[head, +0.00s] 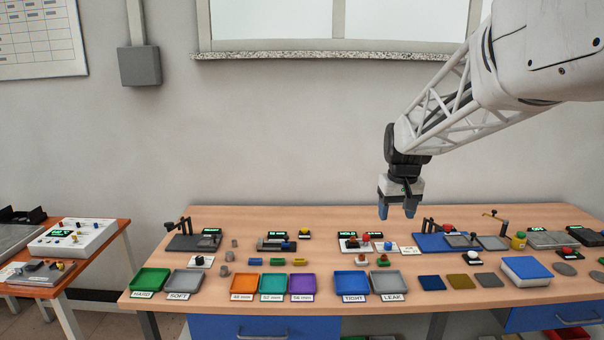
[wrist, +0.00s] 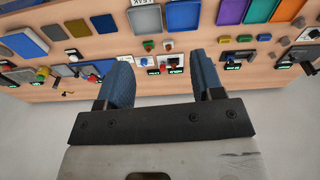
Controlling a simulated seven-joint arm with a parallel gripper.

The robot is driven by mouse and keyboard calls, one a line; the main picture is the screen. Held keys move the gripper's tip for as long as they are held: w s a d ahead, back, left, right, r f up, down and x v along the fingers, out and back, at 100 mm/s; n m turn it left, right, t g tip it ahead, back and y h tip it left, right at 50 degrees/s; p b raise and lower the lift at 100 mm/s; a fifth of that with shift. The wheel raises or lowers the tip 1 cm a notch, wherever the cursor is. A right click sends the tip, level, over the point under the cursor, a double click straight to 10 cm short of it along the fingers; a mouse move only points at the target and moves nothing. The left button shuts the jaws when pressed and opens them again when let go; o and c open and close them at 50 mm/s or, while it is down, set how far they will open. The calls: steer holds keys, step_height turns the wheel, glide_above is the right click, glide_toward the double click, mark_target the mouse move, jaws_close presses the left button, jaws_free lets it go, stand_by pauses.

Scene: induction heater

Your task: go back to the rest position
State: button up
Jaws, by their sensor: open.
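My gripper (head: 397,209) hangs from my arm above the back middle of the wooden table (head: 330,220), fingers pointing down. Its two blue fingers are apart with nothing between them. In the wrist view my gripper (wrist: 163,80) also shows spread and empty, with the table beyond the fingertips. The gripper touches nothing that I can see.
Trays line the table's front: green (head: 150,280), orange (head: 245,284), purple (head: 303,285) and others. Small devices stand along the back, including a blue-based station (head: 430,243). A blue-topped block (head: 526,269) lies right. A side table (head: 70,270) stands left. The air around my gripper is clear.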

steer(key=s+a+f, duration=0.1)
steer(key=s, duration=1.1)
steer(key=s+a+f, duration=0.2)
steer(key=s, duration=1)
steer(key=s+a+f+m+t, duration=0.1)
steer(key=s+a, duration=0.1)
steer(key=s, duration=1)
steer(key=shift+s+f, duration=0.35)
